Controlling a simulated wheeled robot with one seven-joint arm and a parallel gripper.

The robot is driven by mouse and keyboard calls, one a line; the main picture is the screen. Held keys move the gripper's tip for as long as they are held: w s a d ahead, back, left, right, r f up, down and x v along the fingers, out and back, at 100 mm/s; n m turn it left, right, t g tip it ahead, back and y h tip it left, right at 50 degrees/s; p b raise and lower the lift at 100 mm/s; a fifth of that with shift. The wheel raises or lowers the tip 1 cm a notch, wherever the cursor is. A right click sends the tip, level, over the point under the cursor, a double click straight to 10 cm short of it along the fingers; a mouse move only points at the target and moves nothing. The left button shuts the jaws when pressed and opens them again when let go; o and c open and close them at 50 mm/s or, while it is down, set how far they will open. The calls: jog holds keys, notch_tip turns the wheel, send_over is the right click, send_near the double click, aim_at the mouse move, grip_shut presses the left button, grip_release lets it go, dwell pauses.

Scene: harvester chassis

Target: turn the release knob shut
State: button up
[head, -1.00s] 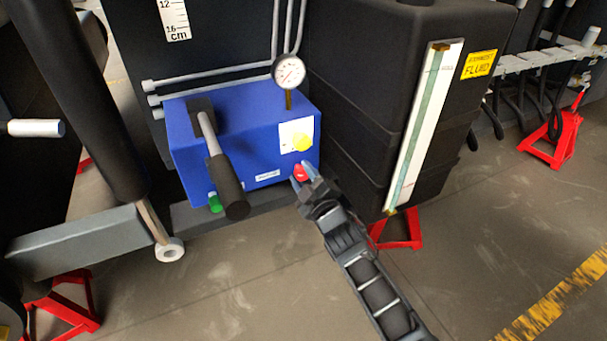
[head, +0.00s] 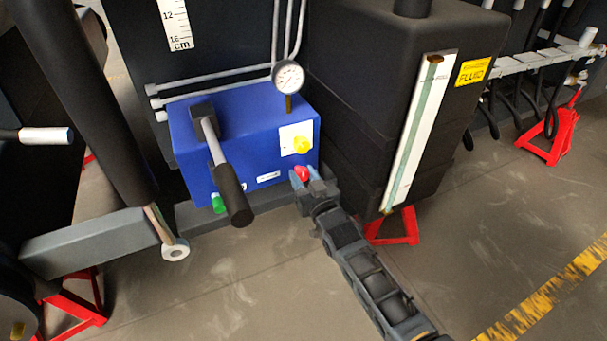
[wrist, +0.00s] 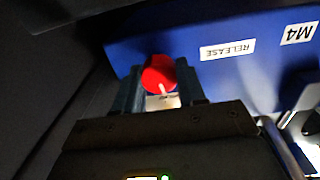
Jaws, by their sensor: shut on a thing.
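The release knob is the red knob (head: 301,173) low on the right of the blue pump box (head: 245,130). In the wrist view the red knob (wrist: 158,74) shows a white pointer mark, beside a label reading RELEASE (wrist: 228,50). My gripper (head: 302,180) reaches it from the lower right and is shut on the knob. In the wrist view the two fingers of my gripper (wrist: 160,88) stand on either side of the knob. Its sides are partly hidden by the fingers.
A black-gripped lever (head: 231,190), a green knob (head: 217,203) and a yellow knob (head: 303,145) are on the box, with a gauge (head: 288,77) above. A black tank (head: 370,100) stands close on the right. Open floor (head: 240,270) lies in front.

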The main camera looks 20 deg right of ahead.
jog(key=shift+d+f+m, duration=0.1)
jog(key=shift+m, duration=0.6)
jog(key=o, duration=1.1)
jog(key=shift+c, duration=0.2)
jog(key=s+p, duration=0.3)
jog(key=s, duration=0.5)
jog(key=shift+a, duration=0.2)
